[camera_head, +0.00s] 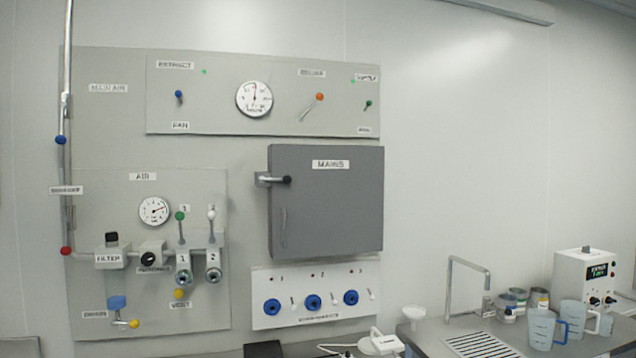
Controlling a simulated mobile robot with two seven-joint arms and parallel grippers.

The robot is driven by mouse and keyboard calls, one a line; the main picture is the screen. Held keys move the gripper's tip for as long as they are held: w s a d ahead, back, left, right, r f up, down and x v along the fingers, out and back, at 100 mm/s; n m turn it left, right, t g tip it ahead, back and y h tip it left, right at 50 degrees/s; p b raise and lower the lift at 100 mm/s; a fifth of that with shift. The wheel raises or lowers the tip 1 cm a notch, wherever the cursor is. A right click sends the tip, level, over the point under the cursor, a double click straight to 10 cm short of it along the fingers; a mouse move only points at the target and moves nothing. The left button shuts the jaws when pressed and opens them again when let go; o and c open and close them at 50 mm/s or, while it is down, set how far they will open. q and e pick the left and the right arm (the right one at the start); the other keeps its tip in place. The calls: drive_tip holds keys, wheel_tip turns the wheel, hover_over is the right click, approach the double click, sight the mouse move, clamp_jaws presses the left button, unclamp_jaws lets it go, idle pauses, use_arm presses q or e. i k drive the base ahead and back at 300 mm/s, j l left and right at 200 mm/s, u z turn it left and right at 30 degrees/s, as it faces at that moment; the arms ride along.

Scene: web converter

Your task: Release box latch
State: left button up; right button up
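A dark grey box labelled MAINS (340,205) is fixed to the wall panel right of centre, and its door looks closed. A latch (272,180) with a metal bracket and a black knob sits at the upper left edge of the box, its arm lying roughly horizontal. A slim vertical handle (284,228) shows on the lower left of the box front. Neither of my grippers is in the head view.
Around the box are a gauge panel (220,95) above, an air panel (215,310) with valves at left, and a white socket panel (262,318) below. A counter (432,335) at lower right holds a tap, jugs and cans. The space before the box looks clear.

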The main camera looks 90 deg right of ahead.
sight(288, 179)
drive_tip(key=z, duration=2.95)
